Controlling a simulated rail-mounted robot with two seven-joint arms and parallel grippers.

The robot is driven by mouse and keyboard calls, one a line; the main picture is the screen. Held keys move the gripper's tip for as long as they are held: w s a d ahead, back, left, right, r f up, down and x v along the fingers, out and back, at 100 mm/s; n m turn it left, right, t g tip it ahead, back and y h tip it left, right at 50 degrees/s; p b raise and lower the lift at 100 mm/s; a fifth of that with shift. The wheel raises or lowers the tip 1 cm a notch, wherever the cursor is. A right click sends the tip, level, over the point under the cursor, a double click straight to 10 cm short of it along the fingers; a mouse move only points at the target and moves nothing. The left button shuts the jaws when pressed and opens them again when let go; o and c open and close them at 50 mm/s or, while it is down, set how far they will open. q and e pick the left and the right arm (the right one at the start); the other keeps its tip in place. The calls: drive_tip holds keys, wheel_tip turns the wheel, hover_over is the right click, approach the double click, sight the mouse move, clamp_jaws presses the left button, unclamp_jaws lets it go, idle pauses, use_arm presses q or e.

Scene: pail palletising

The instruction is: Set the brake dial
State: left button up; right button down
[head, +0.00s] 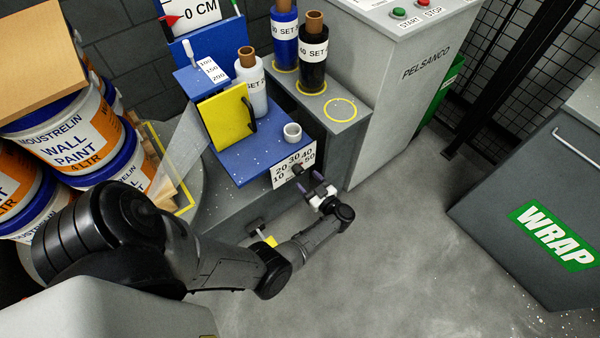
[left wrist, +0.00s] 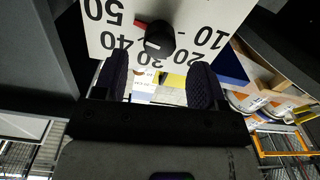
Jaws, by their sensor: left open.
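The brake dial is a dark round knob (head: 297,168) on a white scale plate (head: 281,180) marked 10 to 50, on the front of the blue wrapping unit. In the left wrist view the knob (left wrist: 161,40) shows close up with the plate (left wrist: 195,15) upside down. A short white line is on the knob, and a small red mark shows beside it on the side of the 50. My left gripper (head: 318,187) is open in front of the dial, its fingertips (left wrist: 160,78) apart and the knob just beyond them. The gap between knob and fingers is hard to judge.
Film rolls (head: 313,55) stand on the grey bench behind. Paint pails (head: 80,135) are stacked at left. A grey WRAP cabinet (head: 520,200) is at right; the floor between is clear.

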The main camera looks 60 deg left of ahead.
sight(301, 173)
use_arm(q)
drive_tip(key=shift+s+a+b, duration=0.2)
drive_tip(key=shift+a+b, duration=0.05)
drive_tip(key=shift+a, duration=1.05)
drive_tip(key=shift+s+a+b, duration=0.15)
drive_tip(key=shift+a+b, duration=0.1)
drive_tip(key=shift+a, duration=1)
drive_tip(key=c, duration=0.9)
